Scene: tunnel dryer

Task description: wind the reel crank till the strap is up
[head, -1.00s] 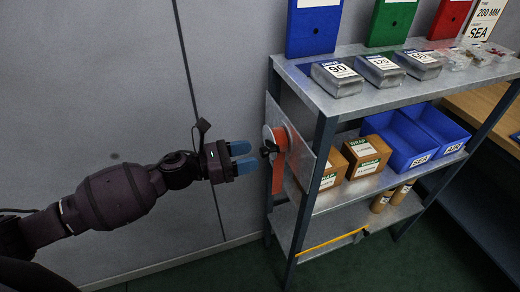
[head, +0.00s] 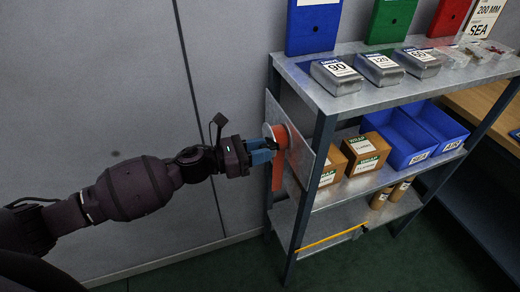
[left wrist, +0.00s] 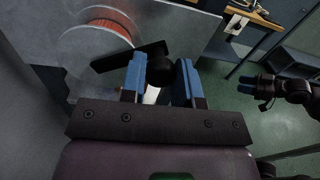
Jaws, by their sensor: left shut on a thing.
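The reel (head: 281,136) with its orange strap is on a grey plate at the left end of the shelf unit. The strap (head: 278,176) hangs down below it. My left gripper (head: 270,150) is at the reel's front, shut on the crank's black knob. In the left wrist view the knob (left wrist: 160,69) sits between the blue fingers, with the dark crank arm (left wrist: 128,56) running left toward the reel (left wrist: 97,42). My right gripper (left wrist: 250,84) shows small at the right of that view; its finger gap is unclear.
The shelf unit holds grey boxes (head: 336,76) on top. Brown cartons (head: 365,153) and blue bins (head: 408,142) are on the middle shelf. A grey wall stands behind my left arm.

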